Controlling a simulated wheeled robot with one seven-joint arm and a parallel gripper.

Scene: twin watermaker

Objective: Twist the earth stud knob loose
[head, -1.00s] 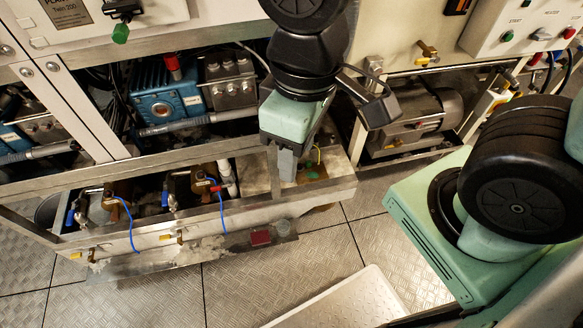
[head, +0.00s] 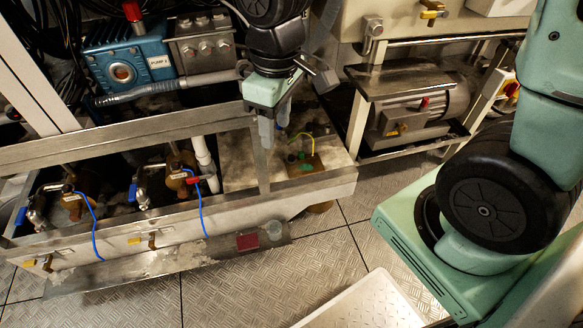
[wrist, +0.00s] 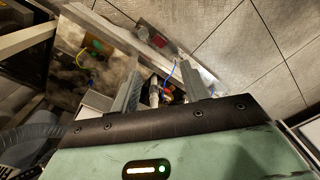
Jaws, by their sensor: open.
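The earth stud knob looks like the small green piece (head: 306,168) on a brownish plate (head: 318,164), low in the right end of the metal frame. A thin yellow-green wire (head: 301,135) arches beside it, and small dark parts sit close by. My gripper (head: 275,122) is open and empty, pointing down, above and to the left of the knob and apart from it. In the wrist view the green piece (wrist: 97,44) lies left of my open fingers (wrist: 162,80), not between them. Which of the small parts turns is too small to tell.
The blue pump (head: 124,70) and valves with blue hoses (head: 70,205) are to the left. A grey motor (head: 415,110) is to the right. A white tray (head: 360,305) lies on the open floor.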

